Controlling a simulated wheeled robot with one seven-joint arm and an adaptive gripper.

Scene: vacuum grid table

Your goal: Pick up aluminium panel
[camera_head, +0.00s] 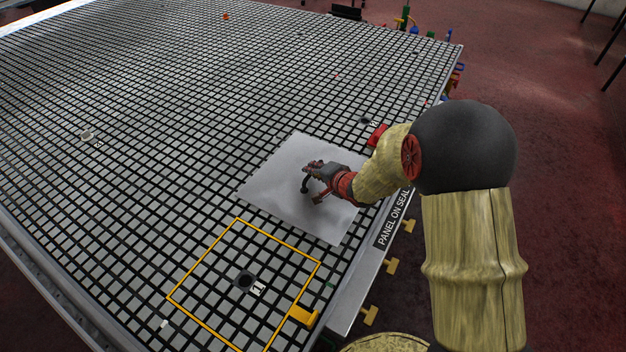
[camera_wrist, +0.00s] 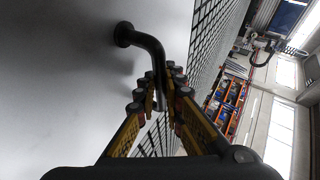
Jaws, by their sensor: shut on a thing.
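The aluminium panel (camera_head: 270,178) is a pale grey square sheet over the grid table, near its right edge. It looks roughly level; whether it touches the grid I cannot tell. A dark bent handle (camera_wrist: 150,42) stands out from its face and fills the middle of the wrist view, where the panel (camera_wrist: 60,75) takes up the left side. My gripper (camera_head: 312,183) is above the panel's middle. In the wrist view its two yellow-and-black fingers (camera_wrist: 158,93) are closed around the free end of the handle. The arm covers part of the panel's right side.
The grid table (camera_head: 170,75) extends far to the left and back, mostly clear. Yellow clamps (camera_head: 391,266) line the right edge, beside a "PANEL ON SEAL" label (camera_head: 393,218).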

